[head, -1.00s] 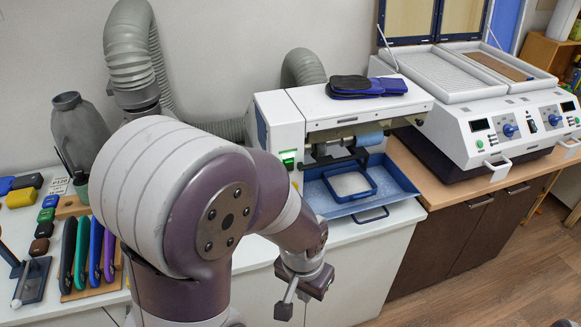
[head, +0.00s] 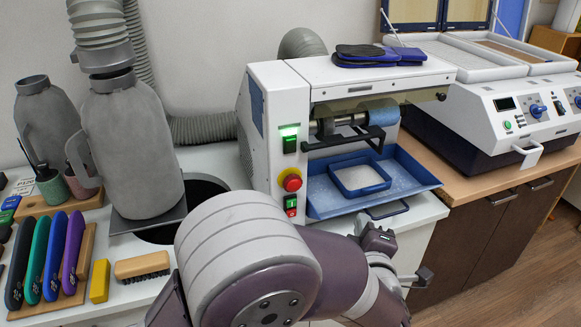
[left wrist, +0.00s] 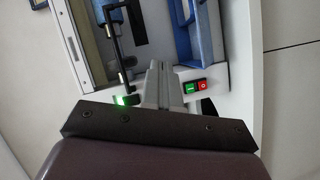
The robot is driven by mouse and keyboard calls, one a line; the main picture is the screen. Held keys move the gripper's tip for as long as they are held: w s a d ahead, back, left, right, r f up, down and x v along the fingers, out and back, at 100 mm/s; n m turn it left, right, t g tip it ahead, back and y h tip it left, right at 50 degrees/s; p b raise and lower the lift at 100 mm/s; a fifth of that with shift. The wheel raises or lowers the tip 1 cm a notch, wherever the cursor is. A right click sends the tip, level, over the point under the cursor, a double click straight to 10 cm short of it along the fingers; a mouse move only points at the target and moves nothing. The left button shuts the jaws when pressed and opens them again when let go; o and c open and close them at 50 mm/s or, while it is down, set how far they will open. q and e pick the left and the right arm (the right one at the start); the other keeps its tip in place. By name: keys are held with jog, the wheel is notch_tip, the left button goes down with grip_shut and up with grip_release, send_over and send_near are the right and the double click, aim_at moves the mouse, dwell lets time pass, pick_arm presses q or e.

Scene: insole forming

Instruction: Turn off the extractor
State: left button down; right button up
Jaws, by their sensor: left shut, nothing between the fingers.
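The grey extractor hose (head: 100,35) rises at the back left, above a grey bottle-shaped canister. The white machine (head: 275,130) has a lit green switch (head: 289,138), a red knob on yellow (head: 292,180) and a small green and red button pair (head: 291,206) on its front. No label shows which control belongs to the extractor. My left gripper (head: 374,231) is in front of the machine, right of these controls. In the left wrist view its shut, empty fingers (left wrist: 158,68) lie between the green light (left wrist: 126,100) and the button pair (left wrist: 195,87); the knob is hidden. The right gripper is out of view.
A blue tray (head: 415,180) juts from the machine beside my left gripper. A brush (head: 142,266), a yellow block (head: 99,281) and several coloured tools stand at left. Another machine (head: 480,115) stands at right. Free floor shows at lower right.

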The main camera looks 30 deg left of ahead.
aim_at(291, 144)
pick_arm(q)
jog(key=s+a+r+n+g+y, duration=0.2)
jog(key=s+a+r+n+y, duration=0.2)
jog(key=a+r+n+y, duration=0.2)
jog(key=n+y, duration=0.1)
jog(key=n, duration=0.1)
jog(key=shift+a+r+n+y, duration=0.2)
jog(key=shift+a+n+y, duration=0.1)
jog(key=shift+n, duration=0.1)
jog(key=shift+s, duration=0.1)
jog(key=p+x, duration=0.3)
jog(key=x, duration=1.1)
jog(key=shift+f+p, duration=0.1)
jog(key=shift+p, duration=0.3)
